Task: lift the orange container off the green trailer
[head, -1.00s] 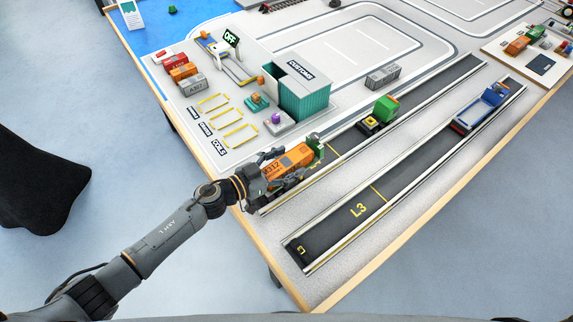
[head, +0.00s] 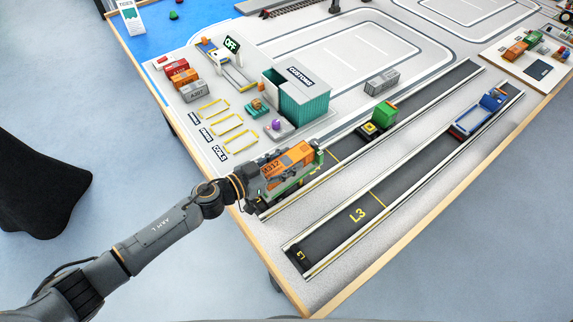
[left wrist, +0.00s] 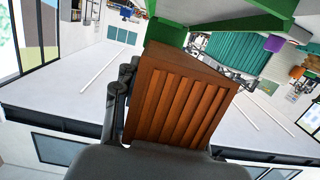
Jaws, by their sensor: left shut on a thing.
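The orange container (head: 290,158), marked with a number, is at the near end of the lane on the left, in the head view. My left gripper (head: 285,172) is shut on it, with the fingers along its sides. Its ribbed brown-orange end fills the middle of the left wrist view (left wrist: 180,100). Green trailer parts show at the container's right end (head: 318,156) and close behind it in the left wrist view (left wrist: 235,17). A green strip also shows below the container. I cannot tell whether there is a gap between container and trailer. My right gripper is not in view.
A green truck (head: 386,113) stands ahead in the same lane. The teal customs building (head: 304,100) and yellow-framed slots (head: 228,125) lie beyond the container. The near part of L3 is clear.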

